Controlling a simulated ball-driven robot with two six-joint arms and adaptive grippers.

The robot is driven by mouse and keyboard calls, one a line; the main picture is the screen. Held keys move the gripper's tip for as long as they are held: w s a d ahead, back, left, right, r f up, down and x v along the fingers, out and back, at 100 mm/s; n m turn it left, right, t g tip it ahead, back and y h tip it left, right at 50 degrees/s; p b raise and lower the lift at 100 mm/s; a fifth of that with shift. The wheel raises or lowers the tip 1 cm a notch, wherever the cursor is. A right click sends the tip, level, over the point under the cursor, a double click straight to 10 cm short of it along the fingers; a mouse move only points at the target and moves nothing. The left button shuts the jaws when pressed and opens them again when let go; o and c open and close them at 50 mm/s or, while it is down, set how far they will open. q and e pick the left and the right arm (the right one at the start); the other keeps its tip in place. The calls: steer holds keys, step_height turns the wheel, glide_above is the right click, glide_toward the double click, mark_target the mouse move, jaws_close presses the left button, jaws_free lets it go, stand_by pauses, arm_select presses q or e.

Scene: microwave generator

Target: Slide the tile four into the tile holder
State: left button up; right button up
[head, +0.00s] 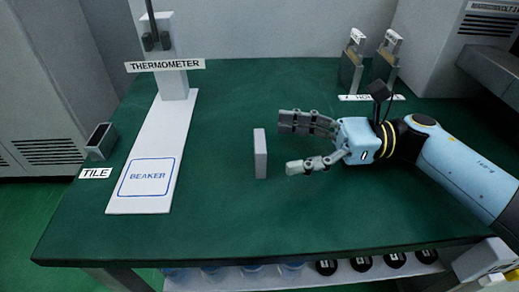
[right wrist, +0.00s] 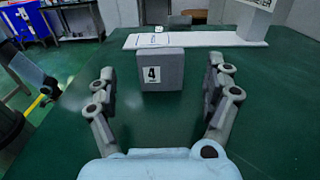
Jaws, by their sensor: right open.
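The tile four (head: 260,153) stands upright on the green table, right of the white stand board. In the right wrist view the tile (right wrist: 161,69) shows its face with a "4" label, centred between and beyond the fingers. My right gripper (head: 302,147) is open and empty, its fingers pointing at the tile from the right with a small gap; its spread fingers also show in the right wrist view (right wrist: 159,95). The tile holder (head: 100,141), a small dark open-topped box behind a "TILE" label (head: 96,173), is at the table's left edge. My left gripper is not in view.
A white board (head: 148,155) with a "BEAKER" square and a thermometer stand (head: 172,75) lies between tile and holder. Two upright holders (head: 351,72) stand at the back right. The table front (head: 220,225) is clear.

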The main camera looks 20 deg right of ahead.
mark_target(260, 140)
steer(key=p+x, duration=0.1)
steer(key=x, duration=0.4)
steer(key=shift+a+r, duration=0.1)
steer(key=shift+w+a, duration=0.1)
steer(key=shift+a, duration=0.1)
steer(key=shift+c, duration=0.6)
steer(key=c, duration=1.3)
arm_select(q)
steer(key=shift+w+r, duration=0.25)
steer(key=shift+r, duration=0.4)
arm_select(e)
steer(key=shift+o, duration=0.2)
